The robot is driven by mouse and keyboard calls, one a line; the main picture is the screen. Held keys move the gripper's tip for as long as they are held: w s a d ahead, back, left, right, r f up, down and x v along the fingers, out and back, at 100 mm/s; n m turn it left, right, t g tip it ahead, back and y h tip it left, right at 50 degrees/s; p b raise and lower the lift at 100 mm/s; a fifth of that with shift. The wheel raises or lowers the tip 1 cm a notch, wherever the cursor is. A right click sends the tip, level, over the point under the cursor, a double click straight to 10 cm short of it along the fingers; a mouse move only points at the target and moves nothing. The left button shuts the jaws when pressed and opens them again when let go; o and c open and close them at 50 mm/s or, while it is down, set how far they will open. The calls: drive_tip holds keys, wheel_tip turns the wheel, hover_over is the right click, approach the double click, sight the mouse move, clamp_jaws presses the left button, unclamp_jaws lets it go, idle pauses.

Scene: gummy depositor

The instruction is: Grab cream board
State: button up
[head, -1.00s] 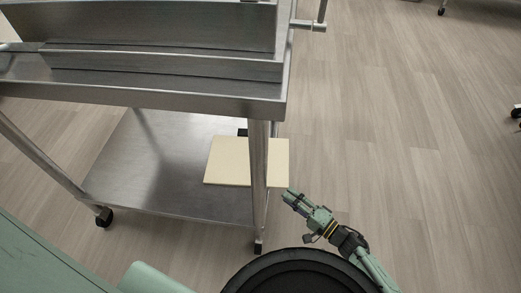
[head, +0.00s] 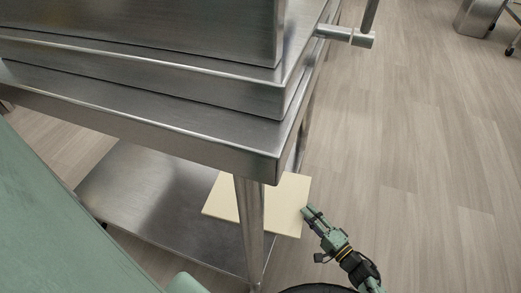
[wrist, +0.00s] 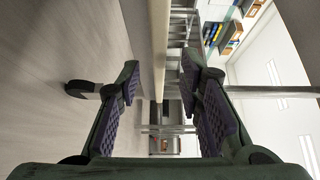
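The cream board (head: 285,205) lies flat on the lower shelf of the metal cart, its right part sticking out past the shelf edge. A cart leg hides a strip of its middle. My gripper (head: 309,213) is at the board's right edge, near its front right corner. In the wrist view the board (wrist: 159,45) shows edge-on as a thin pale strip between my two open fingers (wrist: 163,95) with purple pads. A gap shows on each side of it. I cannot tell how deep it sits between them.
The steel cart's upper deck (head: 150,125) overhangs the lower shelf (head: 150,195). A cart leg (head: 250,225) stands close left of my gripper. A handle (head: 345,36) juts out at the upper right. Open wooden floor (head: 410,150) lies to the right.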

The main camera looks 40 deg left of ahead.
sight(298, 203)
drive_tip(key=x, duration=0.6)
drive_tip(key=shift+c, duration=0.3)
clamp_jaws()
idle(0.7)
